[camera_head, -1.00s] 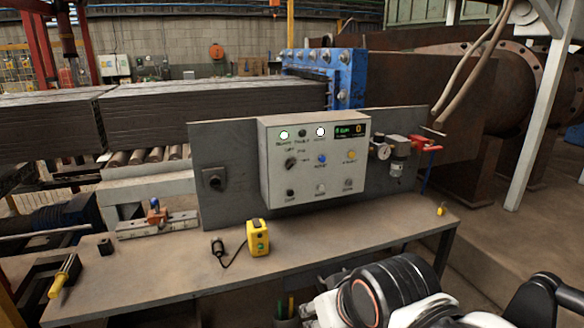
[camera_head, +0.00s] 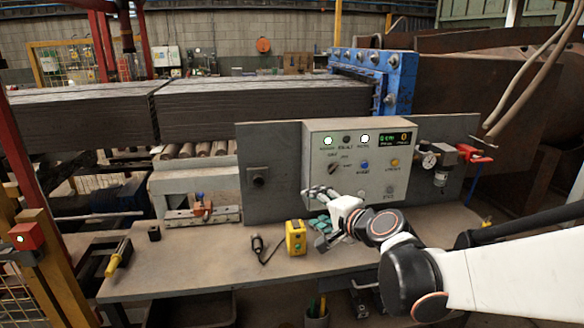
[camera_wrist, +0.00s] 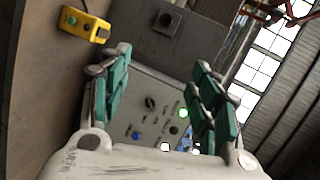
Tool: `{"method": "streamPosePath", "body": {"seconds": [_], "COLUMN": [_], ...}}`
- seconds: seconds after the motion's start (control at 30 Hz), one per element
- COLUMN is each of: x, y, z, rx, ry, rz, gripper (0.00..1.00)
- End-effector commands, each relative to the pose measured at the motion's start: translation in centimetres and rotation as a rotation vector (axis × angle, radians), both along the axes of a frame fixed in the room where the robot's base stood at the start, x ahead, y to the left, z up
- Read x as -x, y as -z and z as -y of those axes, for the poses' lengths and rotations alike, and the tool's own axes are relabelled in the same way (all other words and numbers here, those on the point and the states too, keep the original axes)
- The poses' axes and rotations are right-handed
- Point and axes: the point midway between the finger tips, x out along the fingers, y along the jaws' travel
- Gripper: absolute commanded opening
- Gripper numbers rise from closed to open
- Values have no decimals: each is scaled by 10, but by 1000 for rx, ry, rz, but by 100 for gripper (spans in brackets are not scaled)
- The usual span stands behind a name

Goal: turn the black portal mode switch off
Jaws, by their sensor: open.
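The grey control box (camera_head: 377,190) stands upright at the back of the workbench. A black rotary knob (camera_head: 333,168) with small labels around it is on the left of its face; I cannot read its setting. It also shows in the wrist view (camera_wrist: 150,103), between the fingers. A second black switch (camera_head: 258,177) sits on the grey plate left of the box, seen in the wrist view too (camera_wrist: 167,20). My gripper (camera_head: 323,209) is open and empty in front of the box's lower left, apart from the knob. Its teal pads (camera_wrist: 162,92) are spread wide.
A blue button (camera_head: 364,163) and a yellow button (camera_head: 395,162) are right of the knob. A yellow box (camera_head: 295,237) with a cable stands on the workbench (camera_head: 200,262). A gauge and a red-handled valve (camera_head: 474,157) are right of the box.

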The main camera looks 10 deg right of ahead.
Motion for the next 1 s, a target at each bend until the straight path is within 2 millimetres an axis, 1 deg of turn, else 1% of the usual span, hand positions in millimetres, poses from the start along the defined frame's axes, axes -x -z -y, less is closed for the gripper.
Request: {"method": "streamPosePath", "body": {"seconds": [0.03,0.17,0.2,0.33,0.4,0.5,0.6,0.77,0.87,1.0], "x": [-15,-46,-54,-76,-84,-91,-94,-100,-110,-134], "y": [-3,-4,-3,5,10,18,25,28,29,30], "z": [11,38,48,81,97,115,127,132,132,131], "rx": [-79,-308,-381,-603,-707,-821,-893,-932,-931,-929], "ry": [41,147,181,278,322,369,399,412,412,411], "rz": [15,52,64,100,117,134,145,150,150,149], "gripper": [57,57,57,57,57,57,57,57,57,57]}}
